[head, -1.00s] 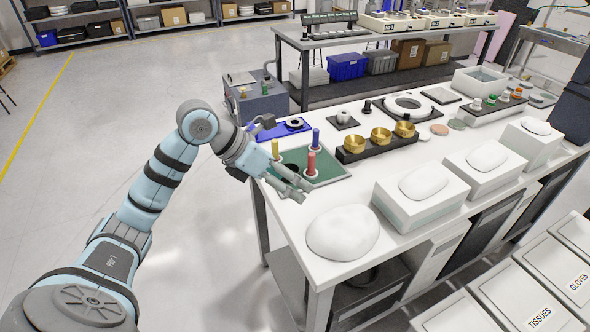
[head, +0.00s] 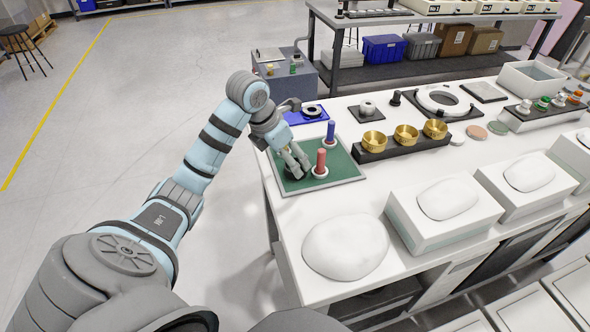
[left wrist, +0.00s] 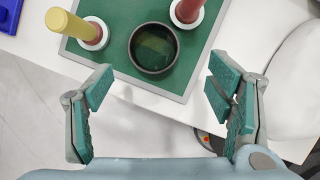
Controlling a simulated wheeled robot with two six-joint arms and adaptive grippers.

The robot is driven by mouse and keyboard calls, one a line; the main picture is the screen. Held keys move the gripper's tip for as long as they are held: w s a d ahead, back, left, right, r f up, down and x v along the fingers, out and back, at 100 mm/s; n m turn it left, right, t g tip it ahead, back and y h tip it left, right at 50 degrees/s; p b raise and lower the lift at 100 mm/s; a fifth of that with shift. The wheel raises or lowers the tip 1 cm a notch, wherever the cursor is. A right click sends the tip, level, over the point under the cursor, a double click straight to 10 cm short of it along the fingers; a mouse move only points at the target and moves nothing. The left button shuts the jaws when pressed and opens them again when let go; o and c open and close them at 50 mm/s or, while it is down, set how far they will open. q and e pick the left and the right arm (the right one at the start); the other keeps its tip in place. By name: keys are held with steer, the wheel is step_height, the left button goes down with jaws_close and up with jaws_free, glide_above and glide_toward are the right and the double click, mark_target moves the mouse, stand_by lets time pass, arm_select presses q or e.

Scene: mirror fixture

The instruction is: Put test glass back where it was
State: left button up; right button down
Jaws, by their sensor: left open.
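A round, dark-rimmed piece (left wrist: 153,47) with a glassy green centre, which looks like the test glass, sits on a green tray (left wrist: 115,55) in the left wrist view. It lies between a yellow peg (left wrist: 75,28) and a red peg (left wrist: 187,9). My left gripper (left wrist: 162,78) is open and empty, with the round piece just beyond and between its fingertips. In the head view my left gripper (head: 299,166) is over the tray (head: 340,172), left of the red peg (head: 321,162), and hides the round piece and the yellow peg. My right gripper is not in view.
A blue peg (head: 331,132) stands at the tray's back. A blue plate (head: 291,115) with a ring is behind it. A black block with brass cups (head: 406,135) is to the right. A white mound (head: 345,246) is in front, beside white boxes (head: 440,230).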

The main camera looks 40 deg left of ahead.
arm_select(q)
steer(key=x, duration=0.4)
steer(key=w+x, duration=0.1)
steer(key=x, duration=0.1)
steer(key=shift+a+r, duration=0.2)
steer(key=shift+a, duration=0.15)
steer(key=shift+s+r, duration=0.1)
steer(key=shift+s, duration=0.1)
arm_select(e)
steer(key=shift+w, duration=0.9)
arm_select(q)
steer(key=c, duration=1.5)
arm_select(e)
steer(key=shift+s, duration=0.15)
